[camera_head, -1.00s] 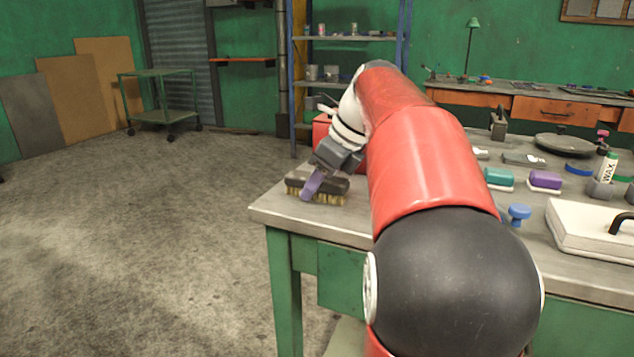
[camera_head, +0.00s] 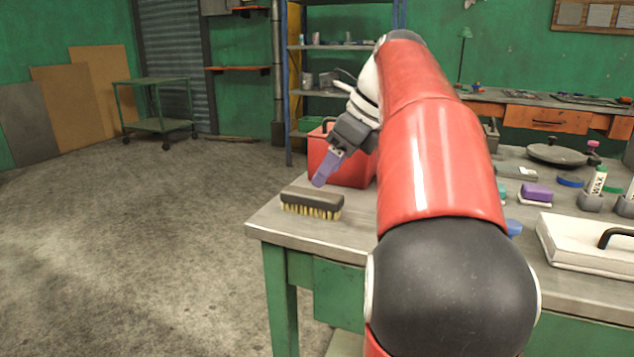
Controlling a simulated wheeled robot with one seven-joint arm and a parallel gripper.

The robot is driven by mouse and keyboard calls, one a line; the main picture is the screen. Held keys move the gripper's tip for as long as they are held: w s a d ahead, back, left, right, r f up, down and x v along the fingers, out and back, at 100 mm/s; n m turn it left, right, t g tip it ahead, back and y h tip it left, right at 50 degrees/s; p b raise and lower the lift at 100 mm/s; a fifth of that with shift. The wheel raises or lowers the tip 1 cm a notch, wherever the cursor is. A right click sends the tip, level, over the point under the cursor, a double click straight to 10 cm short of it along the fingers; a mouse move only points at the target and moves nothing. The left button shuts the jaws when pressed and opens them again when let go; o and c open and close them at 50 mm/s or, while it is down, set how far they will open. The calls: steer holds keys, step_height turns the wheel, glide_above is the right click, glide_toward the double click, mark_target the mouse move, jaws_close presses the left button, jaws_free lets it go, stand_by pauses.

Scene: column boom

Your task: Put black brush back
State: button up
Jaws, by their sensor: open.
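The black brush (camera_head: 312,203) has a dark top and pale bristles. It lies bristles down on the left end of the workbench (camera_head: 335,238), close to the front left corner. My gripper (camera_head: 322,181) is just above and behind the brush, with a visible gap between them. One purple finger shows clearly; the other is mostly hidden. The gripper is open and holds nothing that I can see. My red arm hides the middle of the bench.
A red box (camera_head: 345,160) stands right behind my gripper. On the right are a purple sponge-like block (camera_head: 537,192), a wax bottle (camera_head: 597,182), a dark pan lid (camera_head: 556,155) and a white case (camera_head: 590,240). Open floor lies to the left.

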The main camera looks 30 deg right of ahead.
steer(key=v, duration=0.4)
steer(key=s+a+f+n, duration=0.1)
steer(key=a+n, duration=0.1)
steer(key=s+a+f+n, duration=0.1)
steer(key=a+f+n, duration=0.1)
steer(key=n, duration=0.1)
steer(key=s+a+f+n, duration=0.1)
steer(key=a+f+n, duration=0.1)
steer(key=a, duration=0.1)
steer(key=shift+s+f+h, duration=0.1)
steer(key=shift+s+h, duration=0.05)
steer(key=shift+h, duration=0.15)
steer(key=s+a+f+n+h, duration=0.1)
steer(key=s+a+f+n, duration=0.4)
steer(key=f+n, duration=0.5)
steer(key=s+a+f+n+h, duration=0.2)
steer(key=s+a+f+n, duration=0.3)
steer(key=f+n, duration=0.5)
steer(key=shift+s+a+f+n+t, duration=0.15)
steer(key=shift+s+f+n+t, duration=0.2)
steer(key=shift+s+n, duration=0.6)
steer(key=shift+s+r+m, duration=0.1)
steer(key=shift+s+m, duration=0.1)
steer(key=shift+m, duration=0.05)
steer(key=shift+c, duration=0.4)
